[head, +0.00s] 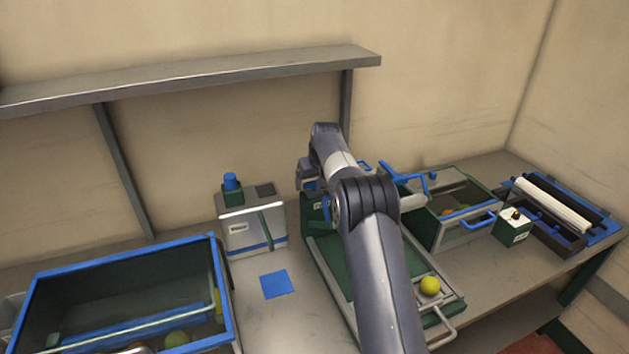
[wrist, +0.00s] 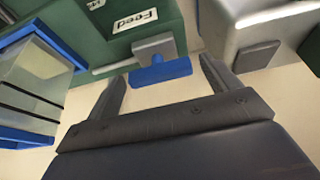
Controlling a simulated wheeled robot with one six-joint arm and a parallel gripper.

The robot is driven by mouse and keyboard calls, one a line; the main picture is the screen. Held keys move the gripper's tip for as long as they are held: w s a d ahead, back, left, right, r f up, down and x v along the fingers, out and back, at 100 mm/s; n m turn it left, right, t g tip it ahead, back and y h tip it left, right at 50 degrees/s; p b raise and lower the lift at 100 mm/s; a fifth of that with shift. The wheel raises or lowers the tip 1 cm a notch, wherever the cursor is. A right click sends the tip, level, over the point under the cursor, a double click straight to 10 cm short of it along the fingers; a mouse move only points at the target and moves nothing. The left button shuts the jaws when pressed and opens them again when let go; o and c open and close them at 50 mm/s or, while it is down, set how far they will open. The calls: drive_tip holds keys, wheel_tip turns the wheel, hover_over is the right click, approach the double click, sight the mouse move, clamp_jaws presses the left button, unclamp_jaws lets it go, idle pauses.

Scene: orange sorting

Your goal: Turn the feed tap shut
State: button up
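The feed tap (wrist: 162,72) has a flat blue handle on a grey mount, fixed to a green housing (wrist: 104,28) with a white "Feed" label (wrist: 134,20). My gripper (wrist: 163,69) is open in the wrist view, with one finger on either side of the blue handle. A gap shows between the handle and each finger; I cannot tell how far the handle reaches between them. In the head view my gripper (head: 307,176) is by the far end of the green belt (head: 328,254), where my arm hides much of the tap area.
A pale box with a blue knob (head: 231,182) stands left of my gripper. A blue-rimmed bin (head: 222,290) is at the front left. A yellow fruit (head: 430,286) lies at the belt's near end. A shelf (head: 190,76) runs above. A blue square (head: 276,284) marks the bench.

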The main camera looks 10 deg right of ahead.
drive_tip(key=c, duration=0.9)
drive_tip(key=shift+o, duration=0.2)
drive_tip(key=shift+r+m, duration=0.1)
drive_tip(key=shift+m, duration=0.2)
drive_tip(key=shift+a+m+h+p, duration=0.1)
drive_tip(key=shift+m+h+p, duration=0.35)
drive_tip(key=shift+m, duration=0.55)
drive_tip(key=m+h, duration=0.1)
drive_tip(key=m, duration=0.2)
drive_tip(key=shift+a+h, duration=0.1)
drive_tip(key=shift+h, duration=0.15)
drive_tip(key=m+h, duration=0.1)
drive_tip(key=m, duration=0.2)
drive_tip(key=m+g, duration=0.1)
drive_tip(key=m, duration=0.2)
drive_tip(key=shift+w+a+h, duration=0.1)
drive_tip(key=shift+h, duration=0.3)
drive_tip(key=o, duration=1)
